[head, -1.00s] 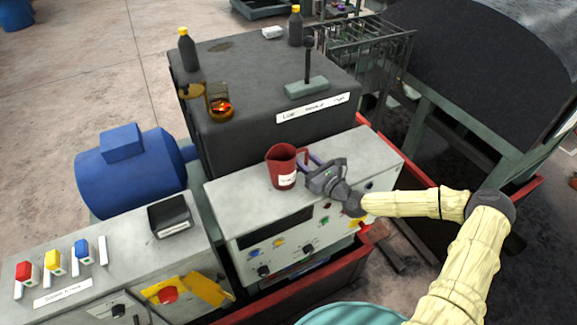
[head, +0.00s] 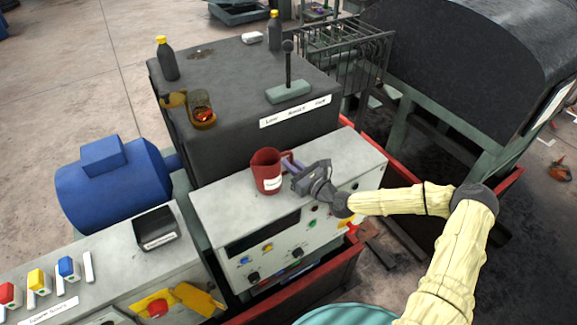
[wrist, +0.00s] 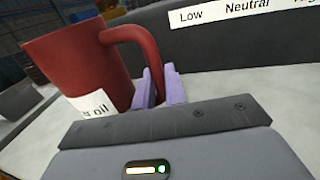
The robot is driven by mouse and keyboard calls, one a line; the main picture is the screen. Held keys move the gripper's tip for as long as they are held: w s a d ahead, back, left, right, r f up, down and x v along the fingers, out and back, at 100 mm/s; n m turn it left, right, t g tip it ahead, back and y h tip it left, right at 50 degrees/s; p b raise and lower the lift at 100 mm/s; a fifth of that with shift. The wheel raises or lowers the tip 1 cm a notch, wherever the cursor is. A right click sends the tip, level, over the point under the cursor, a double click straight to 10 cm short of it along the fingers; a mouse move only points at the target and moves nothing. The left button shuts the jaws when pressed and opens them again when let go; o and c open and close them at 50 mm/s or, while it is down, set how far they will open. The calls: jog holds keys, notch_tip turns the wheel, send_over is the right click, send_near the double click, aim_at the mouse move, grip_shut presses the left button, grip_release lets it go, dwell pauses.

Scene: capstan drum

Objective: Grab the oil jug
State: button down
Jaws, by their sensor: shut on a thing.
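The oil jug (head: 268,170) is a dark red jug with a white label, standing on the light grey top of the control cabinet. Its handle is on the right side, toward my gripper (head: 288,163). In the wrist view the jug (wrist: 80,65) fills the upper left, and its label partly reads "oil". My gripper's two purple fingers (wrist: 159,88) are shut on the lower part of the handle. The jug looks upright on the cabinet in the head view; its base is hidden by the gripper body in the wrist view.
The control cabinet (head: 335,165) has knobs and buttons on its front. Behind it stands a dark box (head: 235,75) with a lever (head: 288,75), two dark bottles and a glass on top. A small black box (head: 155,228) is at left. Cabinet top right of the gripper is clear.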

jog(key=shift+r+b, duration=1.7)
jog(key=shift+r, duration=3.25)
